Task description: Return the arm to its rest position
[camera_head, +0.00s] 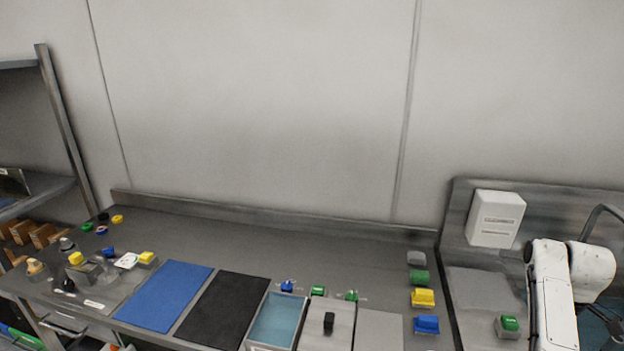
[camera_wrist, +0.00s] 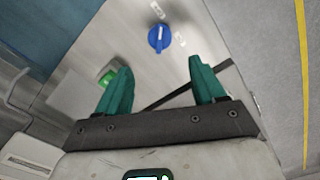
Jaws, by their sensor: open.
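My gripper (camera_wrist: 158,88) shows in the wrist view with its two green fingers spread wide apart and nothing between them. Beyond the fingers is a grey metal panel with a blue knob (camera_wrist: 158,37) and a green button (camera_wrist: 107,77). The fingers appear apart from both, though the exact distance is unclear. In the head view my white arm stands at the right edge, bent downward, and its gripper end is out of the picture.
A steel counter (camera_head: 330,240) holds a blue mat (camera_head: 165,295), a black mat (camera_head: 225,310), a blue-lined tray (camera_head: 248,335) and several coloured blocks. A white box (camera_head: 495,219) is on the back panel near my arm. A shelf rack (camera_head: 65,130) stands at left.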

